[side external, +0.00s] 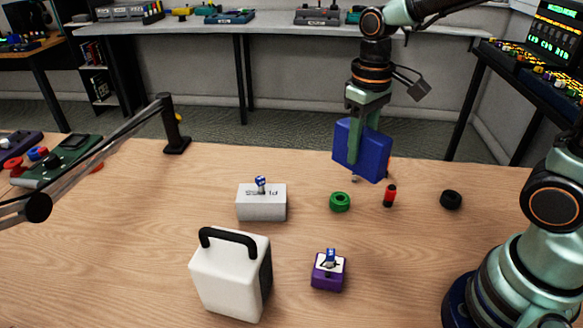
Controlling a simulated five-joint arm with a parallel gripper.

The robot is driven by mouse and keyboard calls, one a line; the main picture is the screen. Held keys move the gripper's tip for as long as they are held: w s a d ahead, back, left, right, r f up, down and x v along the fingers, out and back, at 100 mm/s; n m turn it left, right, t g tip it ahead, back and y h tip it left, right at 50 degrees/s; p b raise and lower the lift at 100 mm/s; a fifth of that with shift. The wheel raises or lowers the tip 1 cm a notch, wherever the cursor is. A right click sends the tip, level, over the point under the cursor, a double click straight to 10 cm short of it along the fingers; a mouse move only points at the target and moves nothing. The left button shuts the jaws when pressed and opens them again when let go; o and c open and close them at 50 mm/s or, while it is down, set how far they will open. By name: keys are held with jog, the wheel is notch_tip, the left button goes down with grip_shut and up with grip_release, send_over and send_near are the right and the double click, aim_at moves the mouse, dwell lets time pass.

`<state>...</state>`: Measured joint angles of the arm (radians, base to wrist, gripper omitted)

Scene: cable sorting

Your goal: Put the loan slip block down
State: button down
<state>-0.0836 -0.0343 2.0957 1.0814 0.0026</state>
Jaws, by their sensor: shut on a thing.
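My gripper (368,112) points down at the right centre of the side external view. It is shut on a blue block (350,150), which I take to be the loan slip block, though no label on it can be read. The block is slightly tilted in the picture and appears to hang above the wooden table (130,230), over its far part. A green finger crosses the front of the block. The other finger is mostly hidden behind it.
Below the block are a green ring (340,202), a red and black cylinder (389,196) and a black ring (451,200). A grey labelled box (261,203), a white handled case (225,280) and a purple block (328,272) stand nearer. A lamp arm (120,135) crosses the left.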

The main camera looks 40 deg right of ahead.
jog(key=d, duration=0.1)
jog(key=d+m, duration=0.1)
jog(key=d, duration=0.1)
jog(key=shift+f, duration=0.2)
jog(key=shift+a, duration=0.2)
notch_tip(320, 180, up, 4)
jog(key=n, duration=0.9)
send_over(303, 315)
notch_tip(303, 315, down, 20)
jog(key=shift+r, duration=0.2)
jog(key=shift+f, duration=0.1)
jog(key=shift+c, duration=2.2)
grip_release()
